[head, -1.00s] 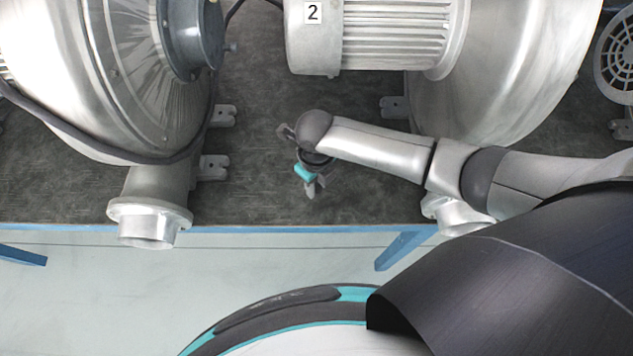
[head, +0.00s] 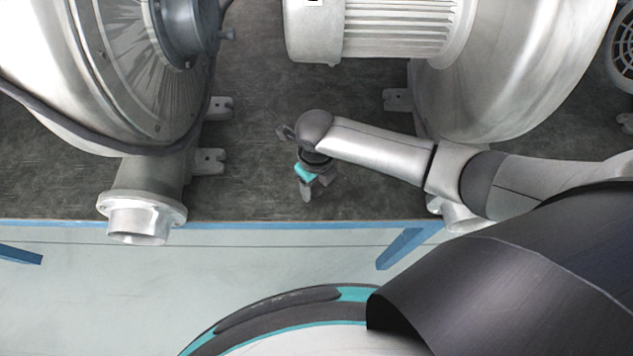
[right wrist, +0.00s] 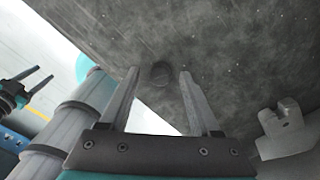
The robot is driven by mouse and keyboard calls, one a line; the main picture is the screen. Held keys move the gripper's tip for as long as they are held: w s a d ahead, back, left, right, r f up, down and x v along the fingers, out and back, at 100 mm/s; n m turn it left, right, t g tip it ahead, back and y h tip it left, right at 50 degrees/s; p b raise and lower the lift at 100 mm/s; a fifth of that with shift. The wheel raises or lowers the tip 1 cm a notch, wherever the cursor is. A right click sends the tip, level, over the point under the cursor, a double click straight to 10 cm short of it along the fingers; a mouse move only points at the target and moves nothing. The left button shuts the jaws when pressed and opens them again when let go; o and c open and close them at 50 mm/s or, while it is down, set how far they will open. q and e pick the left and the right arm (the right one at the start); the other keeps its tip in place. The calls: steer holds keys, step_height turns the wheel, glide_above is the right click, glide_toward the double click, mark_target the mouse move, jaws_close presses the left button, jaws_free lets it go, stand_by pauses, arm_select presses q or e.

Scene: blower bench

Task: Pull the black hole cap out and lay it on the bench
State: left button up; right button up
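A dark round cap (right wrist: 160,73) shows in the right wrist view, set against the grey bench top; how far it stands out is not clear. My right gripper (right wrist: 159,74) is open, with its two fingers on either side of the cap in the picture. The cap appears beyond the fingertips, and nothing is held. In the head view my right gripper (head: 317,184) is above the bench near its front edge, and the cap is not visible there. My left gripper (right wrist: 45,73) shows at the left of the right wrist view, its fingers apart and empty.
The dark bench (head: 260,120) has a blue front edge (head: 300,226). A blower (head: 120,80) with a flanged outlet (head: 140,220) stands left, another blower (head: 500,70) right. Metal mounting feet (head: 208,161) stick out beside the gap. The bench between them is clear.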

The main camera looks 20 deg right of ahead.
step_height(320, 180, up, 15)
steer(key=p, duration=0.3)
steer(key=shift+r, duration=0.15)
stand_by(0.3)
